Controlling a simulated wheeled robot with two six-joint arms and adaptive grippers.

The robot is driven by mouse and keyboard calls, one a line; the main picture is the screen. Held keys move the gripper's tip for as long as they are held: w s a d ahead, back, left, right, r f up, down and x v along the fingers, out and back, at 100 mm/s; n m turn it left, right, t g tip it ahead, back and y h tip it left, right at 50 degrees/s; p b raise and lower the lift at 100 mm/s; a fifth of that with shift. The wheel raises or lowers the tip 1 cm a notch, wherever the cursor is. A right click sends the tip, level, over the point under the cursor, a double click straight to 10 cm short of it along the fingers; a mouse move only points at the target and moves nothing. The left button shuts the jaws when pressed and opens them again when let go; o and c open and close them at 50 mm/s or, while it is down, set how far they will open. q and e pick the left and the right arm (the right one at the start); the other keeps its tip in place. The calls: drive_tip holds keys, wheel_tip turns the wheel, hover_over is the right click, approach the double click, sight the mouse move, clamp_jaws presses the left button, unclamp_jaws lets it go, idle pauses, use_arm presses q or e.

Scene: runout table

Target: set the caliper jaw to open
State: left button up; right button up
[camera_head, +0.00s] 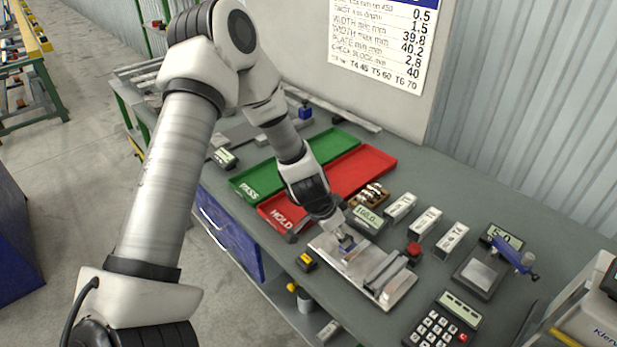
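A bright metal plate (398,293) with raised bars lies on the grey table and looks like the caliper; I cannot tell how far its jaw stands open. A display (368,218) behind the plate seems to read 100.0. My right gripper is out of view.
A green PASS tray (257,180) and a red HOLD tray (371,165) lie behind my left gripper. Several white blocks (425,222), a red button (413,250), a blue-armed gauge (512,256) and a calculator (441,322) stand to the right. A black-yellow item (306,261) lies near the front edge.

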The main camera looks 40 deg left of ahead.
use_arm(q)
drive_tip(key=s+a, duration=0.1)
drive_tip(key=s, duration=0.2)
drive_tip(key=s+a, duration=0.1)
drive_tip(key=s, duration=0.5)
drive_tip(key=shift+a, duration=0.4)
drive_tip(key=shift+s, duration=0.3)
